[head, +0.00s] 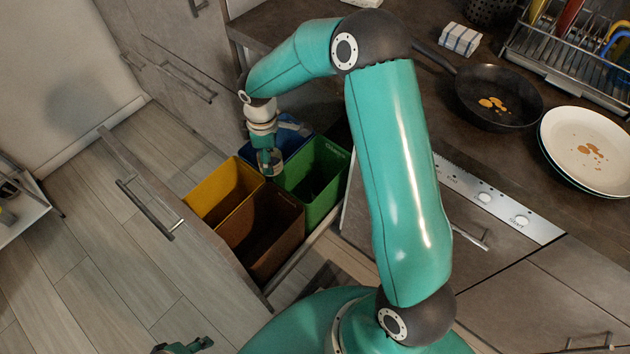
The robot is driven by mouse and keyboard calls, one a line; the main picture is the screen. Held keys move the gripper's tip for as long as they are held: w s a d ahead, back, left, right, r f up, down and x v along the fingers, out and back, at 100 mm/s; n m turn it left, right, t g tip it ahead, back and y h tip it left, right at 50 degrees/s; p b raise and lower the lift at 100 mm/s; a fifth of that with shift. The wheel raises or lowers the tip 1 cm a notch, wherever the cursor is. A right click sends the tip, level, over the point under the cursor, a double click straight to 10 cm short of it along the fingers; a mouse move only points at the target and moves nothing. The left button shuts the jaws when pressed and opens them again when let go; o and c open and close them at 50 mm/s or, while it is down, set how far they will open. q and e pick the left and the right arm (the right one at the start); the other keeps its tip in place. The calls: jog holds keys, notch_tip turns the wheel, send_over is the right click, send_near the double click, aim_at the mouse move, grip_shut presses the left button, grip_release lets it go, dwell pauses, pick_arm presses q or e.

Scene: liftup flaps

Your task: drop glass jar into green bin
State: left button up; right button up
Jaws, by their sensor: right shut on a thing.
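The green bin (322,177) stands at the right of a group of bins in the pulled-out drawer, and its opening faces up. My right gripper (270,163) points down over the bins, near where the green, blue, yellow and brown ones meet, just left of the green bin's opening. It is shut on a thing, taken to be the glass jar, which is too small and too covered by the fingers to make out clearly. A small part of my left gripper (184,346) shows at the bottom edge; its jaws cannot be read.
A yellow bin (224,190), a brown bin (262,232) and a blue bin (291,134) share the drawer (190,226). The counter at the right holds a pan (499,97), plates (588,150) and a dish rack (575,52).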

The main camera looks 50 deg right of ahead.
jog(key=s+d+f+n+b, duration=0.1)
jog(key=d+f+n+b, duration=0.3)
jog(key=f+b, duration=0.4)
jog(key=s+d+f+n+b, duration=0.1)
jog(key=d+f+n+b, duration=0.3)
jog(key=f+b, duration=0.5)
notch_tip(320, 180, down, 10)
jog(key=d, duration=0.2)
jog(key=shift+d+n, duration=0.35)
jog(key=shift+n, duration=0.05)
jog(key=shift+s+f, duration=0.1)
jog(key=shift+f, duration=0.05)
jog(key=shift+f+b, duration=0.4)
jog(key=shift+f, duration=0.2)
jog(key=o, duration=1.3)
jog(key=shift+c, duration=0.2)
jog(key=shift+r, duration=0.1)
